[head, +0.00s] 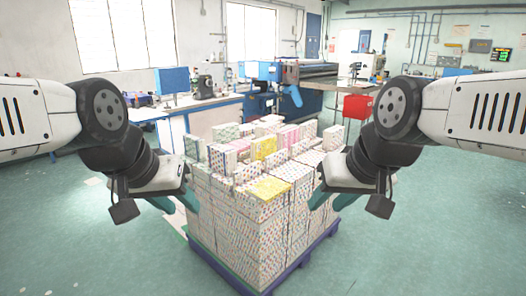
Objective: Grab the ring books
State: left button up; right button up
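Ring books with colourful dotted covers (262,235) stand in a large block of tall stacks at the centre of the head view. Their tops are uneven, and a few yellow and pink covers (264,147) show among them. My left gripper (178,200) is at the left side of the stacks, its teal fingers pointing down. My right gripper (335,200) is at the right side of the stacks, partly hidden behind its own wrist. I see no book held in either gripper. Whether the fingers are open or shut is not clear, nor whether they touch the stacks.
The stacks stand on a blue pallet (318,248) on a green floor (420,230). Behind them are a workbench (195,103) with machines, a long blue machine (305,88) and a red box (358,107). The floor to the right and front is largely clear.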

aim_at(261, 148)
jog(key=i+l+u, duration=0.1)
jog(key=u, duration=0.7)
jog(key=i+l+u, duration=0.3)
jog(key=l, duration=0.15)
jog(key=l+u, duration=0.35)
jog(key=i+l+u, duration=0.1)
jog(key=l+u, duration=0.2)
jog(key=l, duration=0.25)
jog(key=i+l+u, duration=0.1)
jog(key=l+u, duration=0.15)
jog(key=l, duration=2.5)
